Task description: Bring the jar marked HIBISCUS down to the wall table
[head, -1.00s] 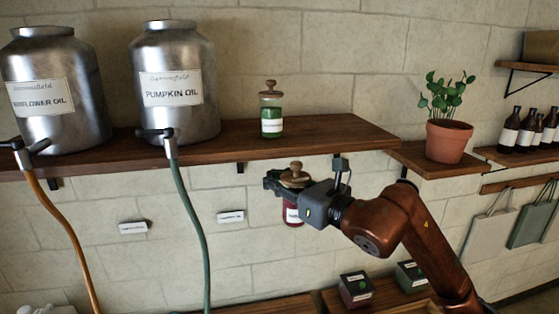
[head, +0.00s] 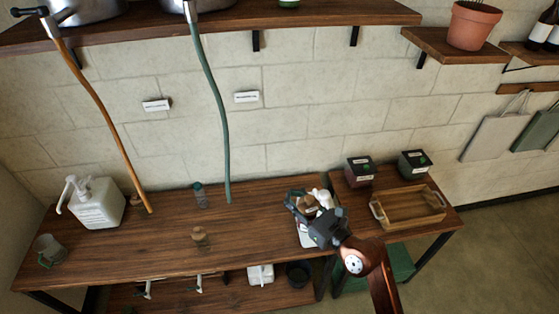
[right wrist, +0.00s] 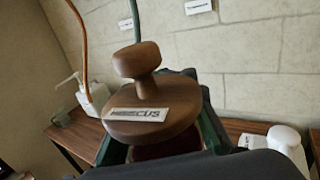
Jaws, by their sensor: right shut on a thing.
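My right gripper (head: 308,213) is shut on the jar marked HIBISCUS. The jar's round wooden lid (right wrist: 150,118) with a knob and a "HIBISCUS" label fills the middle of the right wrist view. A bit of the lid (head: 306,202) shows between the fingers in the head view; the jar's body is mostly hidden. The jar looks upright, over the right end of the long wooden wall table (head: 250,215). I cannot tell whether its base touches the tabletop. My left gripper is not in view.
A white container (right wrist: 285,138) stands close beside the held jar. A wooden tray (head: 412,222) is on the right table.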

